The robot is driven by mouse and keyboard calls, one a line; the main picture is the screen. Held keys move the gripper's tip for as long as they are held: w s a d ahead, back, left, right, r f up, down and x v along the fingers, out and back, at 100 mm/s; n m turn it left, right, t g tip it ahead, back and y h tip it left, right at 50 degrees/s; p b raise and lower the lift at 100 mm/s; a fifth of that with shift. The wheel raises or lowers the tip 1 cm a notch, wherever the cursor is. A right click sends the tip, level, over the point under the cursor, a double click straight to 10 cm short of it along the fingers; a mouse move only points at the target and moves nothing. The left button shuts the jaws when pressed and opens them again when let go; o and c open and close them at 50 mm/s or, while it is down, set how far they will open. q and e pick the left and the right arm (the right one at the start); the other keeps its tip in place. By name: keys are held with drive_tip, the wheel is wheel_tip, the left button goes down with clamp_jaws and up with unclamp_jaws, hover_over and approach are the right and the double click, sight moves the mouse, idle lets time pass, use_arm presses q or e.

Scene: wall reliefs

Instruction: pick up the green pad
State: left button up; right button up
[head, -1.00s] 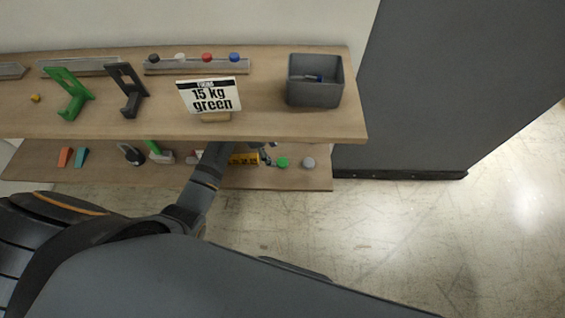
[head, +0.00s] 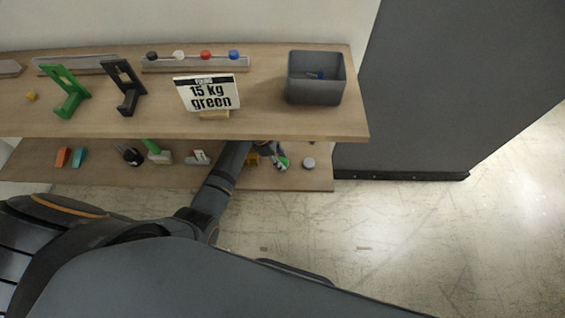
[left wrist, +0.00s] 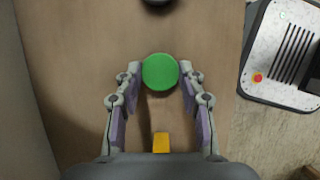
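The green pad (left wrist: 160,72) is a round green disc. In the left wrist view it lies between the fingertips of my left gripper (left wrist: 160,80), which is open with a finger on each side. I cannot tell whether the fingers touch it. In the head view the green pad (head: 285,163) shows on the lower shelf, partly covered by my left gripper (head: 277,158). My right gripper is not in view.
A grey round pad (head: 308,163) sits right of the green one on the lower shelf (head: 250,183). A yellow thing (head: 253,160) lies to its left. The upper shelf (head: 270,122) overhangs, bearing a sign (head: 208,94) and grey bin (head: 316,80).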

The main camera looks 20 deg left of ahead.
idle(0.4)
use_arm(q)
wheel_tip(320, 180, up, 4)
drive_tip(key=shift+f+p, duration=0.1)
drive_tip(key=shift+p, duration=0.55)
drive_tip(key=s+d, duration=0.1)
drive_tip(key=s, duration=0.4)
drive_tip(key=s+d+p, duration=0.1)
drive_tip(key=s+d, duration=0.1)
drive_tip(key=s, duration=0.4)
drive_tip(key=s+d+p, duration=0.1)
drive_tip(key=s+d, duration=0.1)
drive_tip(key=s, duration=0.4)
drive_tip(key=shift+s+f, duration=0.15)
